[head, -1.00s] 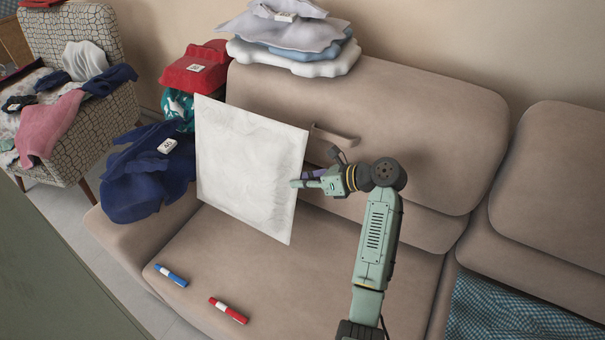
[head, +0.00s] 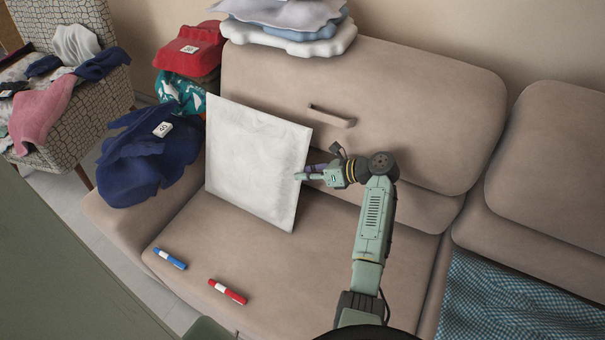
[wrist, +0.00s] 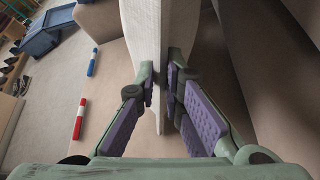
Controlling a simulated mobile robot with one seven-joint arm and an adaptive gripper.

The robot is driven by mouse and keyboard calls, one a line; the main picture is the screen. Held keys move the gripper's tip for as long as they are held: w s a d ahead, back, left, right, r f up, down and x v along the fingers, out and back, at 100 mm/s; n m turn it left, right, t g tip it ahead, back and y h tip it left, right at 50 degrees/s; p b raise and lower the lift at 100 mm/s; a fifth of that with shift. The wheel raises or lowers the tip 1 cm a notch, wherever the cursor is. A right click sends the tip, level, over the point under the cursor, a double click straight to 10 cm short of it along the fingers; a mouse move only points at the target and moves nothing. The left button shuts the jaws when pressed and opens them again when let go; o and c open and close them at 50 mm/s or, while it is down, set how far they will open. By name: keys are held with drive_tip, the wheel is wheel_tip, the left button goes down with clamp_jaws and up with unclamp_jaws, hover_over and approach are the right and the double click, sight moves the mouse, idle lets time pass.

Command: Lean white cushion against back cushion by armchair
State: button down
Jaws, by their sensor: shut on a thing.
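The white cushion (head: 252,160) is a thin square panel. It stands nearly upright over the left seat of the sofa, in front of the back cushion (head: 400,110) nearest the armchair (head: 92,98). My gripper (head: 303,174) is shut on its right edge. In the wrist view, the purple-padded fingers of my gripper (wrist: 168,95) pinch the edge of the white cushion (wrist: 145,45) from both sides. Its lower edge is at or just above the seat; I cannot tell if it touches. I cannot tell whether its top touches the back cushion.
A blue marker (head: 170,258) and a red marker (head: 227,291) lie on the seat's front. Dark blue cloth (head: 145,170) covers the left armrest, with teal and red (head: 190,50) piles behind. Folded laundry (head: 290,38) tops the backrest. A checked cloth (head: 500,300) lies on the right seat.

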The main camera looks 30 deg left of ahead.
drive_tip(key=shift+w+f, duration=0.1)
drive_tip(key=shift+f, duration=0.05)
drive_tip(key=c, duration=1.6)
unclamp_jaws()
drive_tip(key=shift+c, duration=0.2)
drive_tip(key=v, duration=1.2)
